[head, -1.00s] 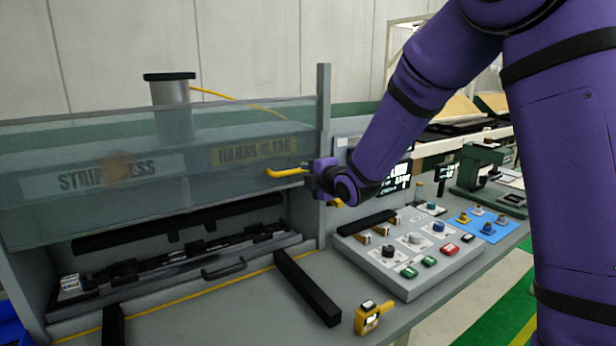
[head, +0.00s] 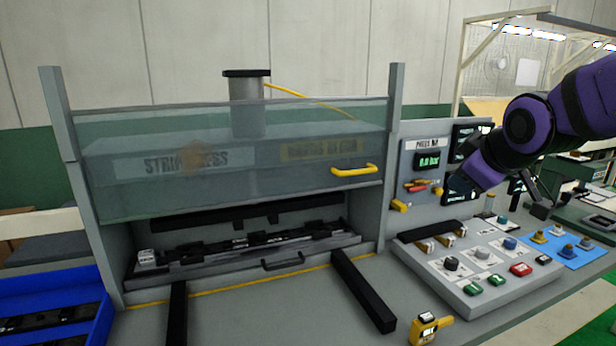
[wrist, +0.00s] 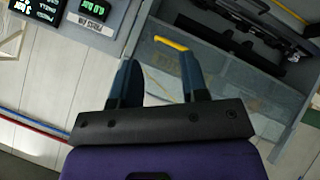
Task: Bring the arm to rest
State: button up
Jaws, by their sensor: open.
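My purple arm reaches in from the right in the head view. Its gripper (head: 460,187) hangs in front of the panel right of the press, clear of the guard handle. In the wrist view the two dark fingers of my gripper (wrist: 157,62) stand apart with nothing between them. The yellow guard handle (head: 354,170) is on the clear press guard (head: 240,185), well left of the gripper. The handle also shows beyond the fingertips in the wrist view (wrist: 171,43).
The press frame (head: 395,150) stands left of the gripper. A button box (head: 475,290) and a blue mat (head: 553,259) lie below the arm. A yellow gauge (head: 428,328) is at the bench front. A blue bin (head: 97,318) is at far left.

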jog(key=s+d+f+m+g, duration=0.1)
jog(key=s+m+g, duration=0.3)
jog(key=s, duration=1.7)
jog(key=d+m, duration=0.1)
jog(key=m, duration=0.3)
jog(key=shift+s+m+g+h, duration=0.2)
jog(key=shift+m+g+h, duration=0.1)
jog(key=shift+m, duration=0.1)
jog(key=shift+w+d, duration=0.1)
